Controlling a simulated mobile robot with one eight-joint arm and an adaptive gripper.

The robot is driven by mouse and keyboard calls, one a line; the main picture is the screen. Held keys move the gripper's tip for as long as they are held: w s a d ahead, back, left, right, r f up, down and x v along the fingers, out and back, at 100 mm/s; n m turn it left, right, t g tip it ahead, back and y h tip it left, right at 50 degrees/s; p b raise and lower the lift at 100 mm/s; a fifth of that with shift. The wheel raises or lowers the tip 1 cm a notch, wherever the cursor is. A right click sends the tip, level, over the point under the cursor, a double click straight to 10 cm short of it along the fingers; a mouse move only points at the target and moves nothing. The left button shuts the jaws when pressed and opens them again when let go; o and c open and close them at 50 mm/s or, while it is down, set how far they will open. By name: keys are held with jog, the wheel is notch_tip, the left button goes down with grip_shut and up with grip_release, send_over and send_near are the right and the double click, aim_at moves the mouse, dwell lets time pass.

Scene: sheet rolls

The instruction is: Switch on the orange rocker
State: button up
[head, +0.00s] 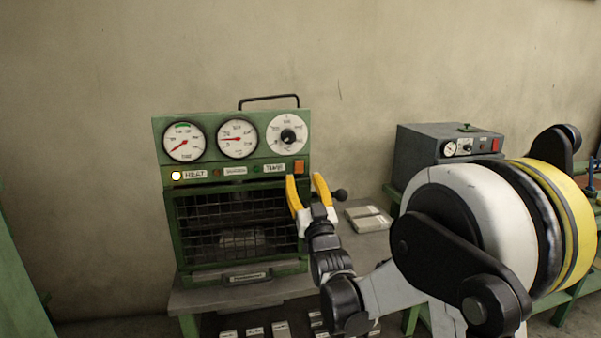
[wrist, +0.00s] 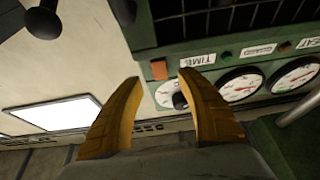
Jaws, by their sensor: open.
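The orange rocker (head: 299,167) sits at the right end of the label strip on the green machine's panel (head: 158,150), beside the TIME label. It also shows in the wrist view (wrist: 159,70), upside down, beyond and between my fingertips. My gripper (head: 306,180) has yellow fingers, is open and empty, and appears just below the rocker in the head view. In the wrist view my gripper (wrist: 160,80) has its fingers spread wide. I cannot tell whether a finger touches the panel. The rocker's tilt is too small to read.
Three dials line the panel, with the white knob dial (head: 287,134) above the rocker. A lit lamp (head: 176,175) is by the HEAT label. A wire-mesh door (head: 235,220) is below. A black ball handle (head: 340,195) juts out right of my gripper. A grey box (head: 440,150) stands farther right.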

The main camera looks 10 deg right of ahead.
jog(key=v, duration=0.7)
jog(key=shift+s, duration=0.25)
jog(key=s+f+g, duration=0.4)
jog(key=s+g, duration=0.1)
jog(key=s, duration=0.5)
jog(key=s+f+g, duration=0.5)
jog(key=s, duration=0.5)
jog(key=s+f+g, duration=0.5)
jog(key=s, duration=0.6)
jog(key=shift+g, duration=0.3)
jog(key=shift+o, duration=0.6)
jog(key=shift+f, duration=0.15)
